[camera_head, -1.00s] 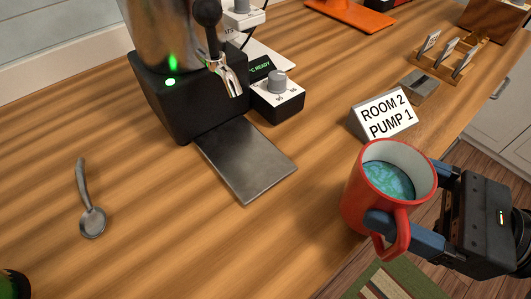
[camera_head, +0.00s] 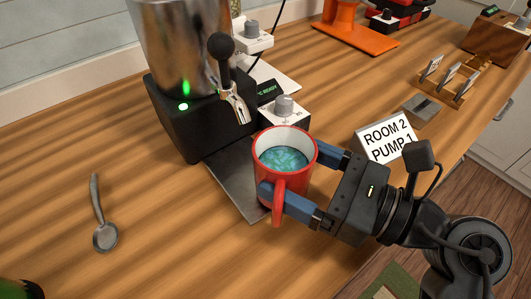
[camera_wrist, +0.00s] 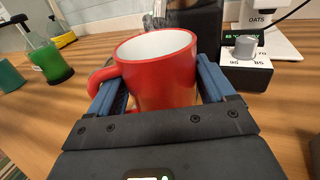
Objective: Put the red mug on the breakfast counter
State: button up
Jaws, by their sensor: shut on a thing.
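The red mug (camera_head: 288,183) is upright and holds a blue-green liquid. My gripper (camera_head: 293,171) is shut on it, with one blue finger on each side of its body. The handle points towards the camera in the head view, beside the near finger. The mug is over the front right part of the metal plate (camera_head: 232,180) on the wooden counter (camera_head: 180,235). I cannot tell whether its base touches anything. In the wrist view the mug (camera_wrist: 160,65) fills the space between the fingers, with its handle at left.
A metal dispenser (camera_head: 180,50) with a black base and lever tap stands behind the mug. A dial box (camera_head: 285,110) and a sign (camera_head: 385,138) stand close by. A spoon (camera_head: 105,235) lies at left. The counter's front left is largely clear.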

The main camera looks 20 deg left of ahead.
aim_at(265, 163)
jog(key=shift+w+a+r, duration=0.1)
jog(key=shift+a, duration=0.7)
jog(key=a, duration=0.1)
jog(key=a+p, duration=0.1)
jog(key=shift+w+a+f, duration=0.2)
jog(key=shift+a+f, duration=0.35)
jog(key=shift+f, duration=0.05)
jog(key=shift+f, duration=0.1)
jog(key=o, duration=1.7)
jog(key=shift+f, duration=0.1)
